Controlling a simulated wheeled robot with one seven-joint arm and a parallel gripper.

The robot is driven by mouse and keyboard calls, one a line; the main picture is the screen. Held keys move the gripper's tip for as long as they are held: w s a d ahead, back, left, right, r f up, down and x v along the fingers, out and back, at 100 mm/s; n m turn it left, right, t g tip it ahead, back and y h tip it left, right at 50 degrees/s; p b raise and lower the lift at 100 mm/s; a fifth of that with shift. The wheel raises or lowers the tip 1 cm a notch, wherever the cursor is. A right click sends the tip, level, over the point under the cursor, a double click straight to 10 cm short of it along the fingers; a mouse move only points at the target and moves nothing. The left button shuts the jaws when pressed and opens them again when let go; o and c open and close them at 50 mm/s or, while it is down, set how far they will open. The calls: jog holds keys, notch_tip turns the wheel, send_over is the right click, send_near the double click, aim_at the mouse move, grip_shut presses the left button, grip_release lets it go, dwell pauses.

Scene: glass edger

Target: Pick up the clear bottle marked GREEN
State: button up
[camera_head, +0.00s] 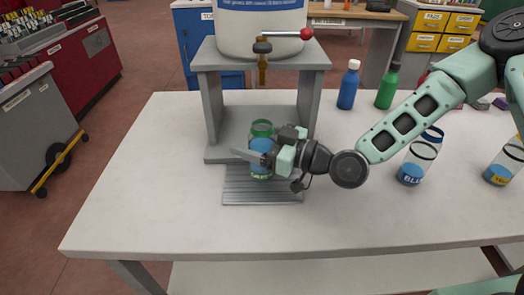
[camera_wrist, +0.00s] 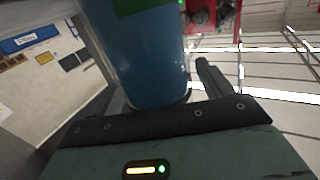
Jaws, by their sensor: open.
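A clear bottle with a green rim (camera_head: 262,128) and blue contents stands on the slotted drip tray (camera_head: 262,190), under the tap (camera_head: 262,65) of a large white container. My gripper (camera_head: 252,156) reaches in from the right at the bottle's mid-height and hides part of it. In the wrist view the blue bottle body (camera_wrist: 145,60) with a green label patch fills the space just ahead of the palm. One finger (camera_wrist: 215,78) shows to its right. The jaws are open around the bottle; contact with it cannot be told. Any lettering on its label is not readable.
The grey stand (camera_head: 213,110) rises around the tray, with the red-knobbed tap lever (camera_head: 306,34) above. A clear bottle marked BLUE (camera_head: 411,173) and a yellow-labelled one (camera_head: 500,170) stand right. Blue (camera_head: 348,88) and green (camera_head: 388,88) bottles stand behind. The table's left front is clear.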

jog(key=c, duration=1.3)
jog(key=shift+r, duration=0.1)
jog(key=shift+c, duration=0.2)
